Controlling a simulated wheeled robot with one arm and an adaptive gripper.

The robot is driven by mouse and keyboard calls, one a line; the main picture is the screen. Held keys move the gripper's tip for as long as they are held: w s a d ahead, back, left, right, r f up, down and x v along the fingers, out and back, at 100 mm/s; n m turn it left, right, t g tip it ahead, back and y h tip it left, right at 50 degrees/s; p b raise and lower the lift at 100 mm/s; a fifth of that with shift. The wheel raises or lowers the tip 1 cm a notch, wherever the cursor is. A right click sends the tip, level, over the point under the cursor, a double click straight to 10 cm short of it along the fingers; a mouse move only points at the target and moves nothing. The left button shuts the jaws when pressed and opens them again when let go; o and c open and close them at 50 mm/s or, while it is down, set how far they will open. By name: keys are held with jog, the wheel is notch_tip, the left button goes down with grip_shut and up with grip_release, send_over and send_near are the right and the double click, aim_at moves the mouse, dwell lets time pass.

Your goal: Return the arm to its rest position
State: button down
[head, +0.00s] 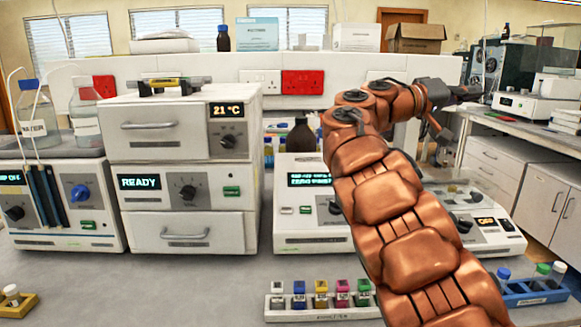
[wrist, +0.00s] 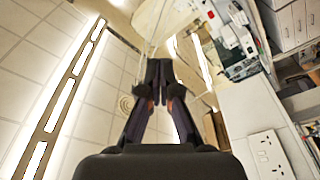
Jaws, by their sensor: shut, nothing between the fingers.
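My copper-coloured arm rises from the bottom right of the head view, bends at the top and points right. My gripper (head: 468,92) is at its end, raised above the bench in front of the far side counter, with nothing held. In the wrist view my gripper (wrist: 160,66) has its dark fingers together and empty, against the ceiling and wall.
The bench (head: 190,285) holds a white stacked unit (head: 185,180) reading READY, a wide instrument (head: 310,232) partly behind my arm, a rack of coloured vials (head: 320,300), a blue rack (head: 535,290) and glass bottles (head: 38,118). The front left of the bench is mostly clear.

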jog(key=s+d+f+n+g+y, duration=0.3)
jog(key=s+f+y, duration=0.6)
jog(key=s+f, duration=1.2)
jog(key=s+a+f+n+g+y, duration=0.3)
jog(key=s+a+f+y, duration=0.7)
jog(key=s+a+f, duration=1.3)
notch_tip(320, 180, down, 12)
jog(key=w+r+b, duration=0.1)
jog(key=w+b, duration=0.1)
jog(key=b, duration=0.8)
notch_tip(320, 180, up, 24)
jog(key=s+p, duration=0.1)
jog(key=p, duration=2.2)
jog(key=shift+s+d+t, duration=0.25)
jog(key=shift+d+t, duration=0.15)
jog(key=shift+d, duration=0.05)
